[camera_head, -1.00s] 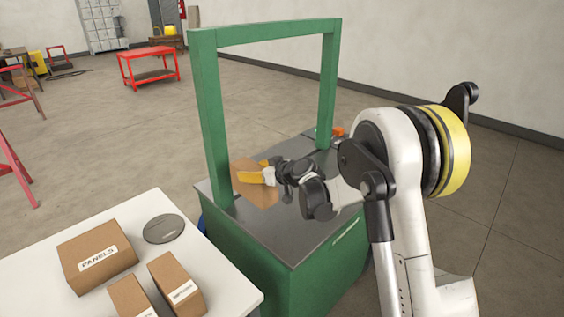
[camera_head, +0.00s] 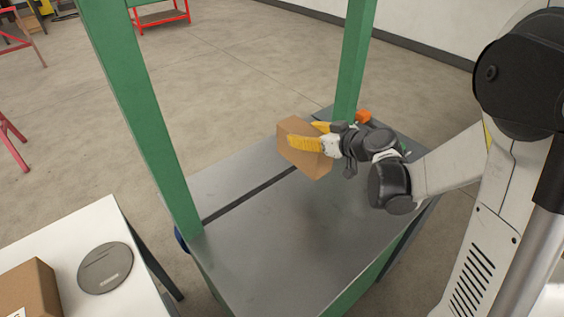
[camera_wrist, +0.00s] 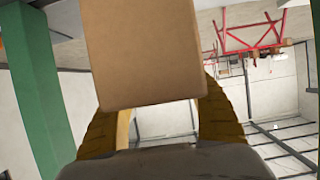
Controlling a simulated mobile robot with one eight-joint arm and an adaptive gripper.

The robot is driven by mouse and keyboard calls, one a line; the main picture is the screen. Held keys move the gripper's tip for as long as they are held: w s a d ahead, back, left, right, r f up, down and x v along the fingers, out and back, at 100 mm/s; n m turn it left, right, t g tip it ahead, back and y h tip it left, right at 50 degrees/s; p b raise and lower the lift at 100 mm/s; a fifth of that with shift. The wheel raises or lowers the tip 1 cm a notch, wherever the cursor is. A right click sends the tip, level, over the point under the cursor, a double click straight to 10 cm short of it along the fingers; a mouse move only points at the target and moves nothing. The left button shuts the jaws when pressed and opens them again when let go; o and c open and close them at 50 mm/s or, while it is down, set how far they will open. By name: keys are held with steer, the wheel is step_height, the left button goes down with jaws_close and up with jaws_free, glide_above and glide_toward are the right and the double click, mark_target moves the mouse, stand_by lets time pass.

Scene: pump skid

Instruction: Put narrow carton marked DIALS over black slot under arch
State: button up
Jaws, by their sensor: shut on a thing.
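My gripper (camera_head: 318,140) is shut on a brown carton (camera_head: 302,150), with its yellow fingers on either side of the box. The carton also fills the top middle of the wrist view (camera_wrist: 150,50). No label shows on its visible faces, so I cannot read its marking. The black slot (camera_head: 250,195) is a dark line across the grey metal top between the posts of the green arch (camera_head: 135,90). The carton appears above the slot's right part, near the right post, and hides that end. I cannot tell its exact height.
The grey metal top (camera_head: 290,240) is otherwise clear. A small orange object (camera_head: 363,116) is by the right post. A white table (camera_head: 60,230) at lower left bears a grey disc (camera_head: 105,268) and another brown carton (camera_head: 25,290), partly cut off.

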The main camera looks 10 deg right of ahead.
steer(key=w+a+f+b, duration=0.6)
steer(key=a+f, duration=0.3)
steer(key=f, duration=0.2)
steer(key=shift+w+a, duration=0.15)
steer(key=shift+a, duration=0.15)
steer(key=shift+r, duration=0.1)
steer(key=o, duration=1.4)
